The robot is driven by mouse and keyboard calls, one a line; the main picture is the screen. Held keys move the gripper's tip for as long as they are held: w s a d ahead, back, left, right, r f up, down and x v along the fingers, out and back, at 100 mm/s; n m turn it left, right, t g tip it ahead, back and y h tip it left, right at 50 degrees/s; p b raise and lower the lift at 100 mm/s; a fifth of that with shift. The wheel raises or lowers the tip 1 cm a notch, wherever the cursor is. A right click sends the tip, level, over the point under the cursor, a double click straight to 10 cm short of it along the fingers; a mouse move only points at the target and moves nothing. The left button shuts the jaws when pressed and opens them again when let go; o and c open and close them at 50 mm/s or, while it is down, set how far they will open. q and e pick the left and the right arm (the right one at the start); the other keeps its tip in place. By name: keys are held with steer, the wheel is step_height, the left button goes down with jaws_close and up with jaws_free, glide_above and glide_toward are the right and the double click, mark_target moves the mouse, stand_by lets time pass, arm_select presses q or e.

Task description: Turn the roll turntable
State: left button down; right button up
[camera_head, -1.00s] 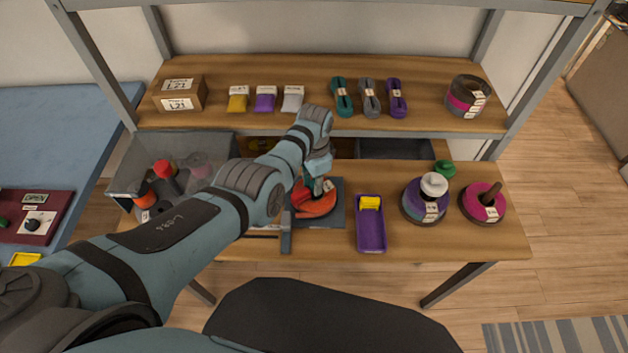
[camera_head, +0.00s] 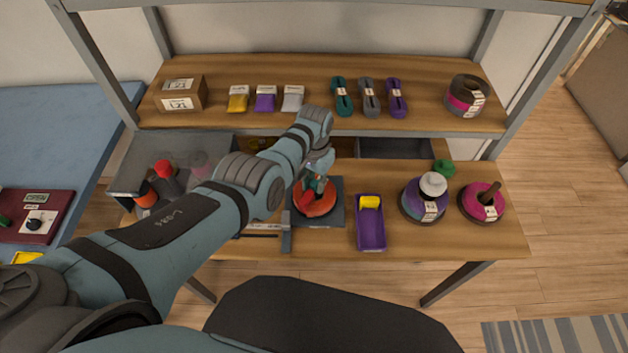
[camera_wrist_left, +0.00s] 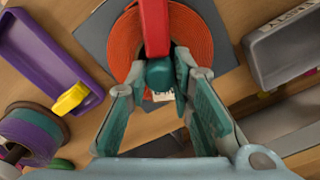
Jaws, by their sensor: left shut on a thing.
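The roll turntable is a dark grey square plate (camera_head: 336,218) on the bench with a round orange roll (camera_head: 318,209) lying on it. The coiled orange roll (camera_wrist_left: 196,38) also shows in the left wrist view, with a red bar (camera_wrist_left: 153,25) across it. A dark teal knob (camera_wrist_left: 160,74) sits at the bar's near end. My left gripper (camera_head: 317,182) is over the turntable. In the wrist view its fingers (camera_wrist_left: 163,78) close on the teal knob from both sides. A white label shows just below the knob. The right gripper is out of view.
A purple tray (camera_head: 371,236) with a yellow piece stands right of the turntable. Farther right are a purple-teal spool (camera_head: 411,210) and a magenta spool (camera_head: 477,213). A grey bin (camera_head: 130,165) stands at left. A shelf (camera_head: 215,120) hangs above the bench's back.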

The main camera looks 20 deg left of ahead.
arm_select(q)
steer(key=shift+n, duration=3.2)
steer(key=shift+n, duration=0.5)
steer(key=c, duration=1.4)
jaws_free()
step_height(320, 180, up, 12)
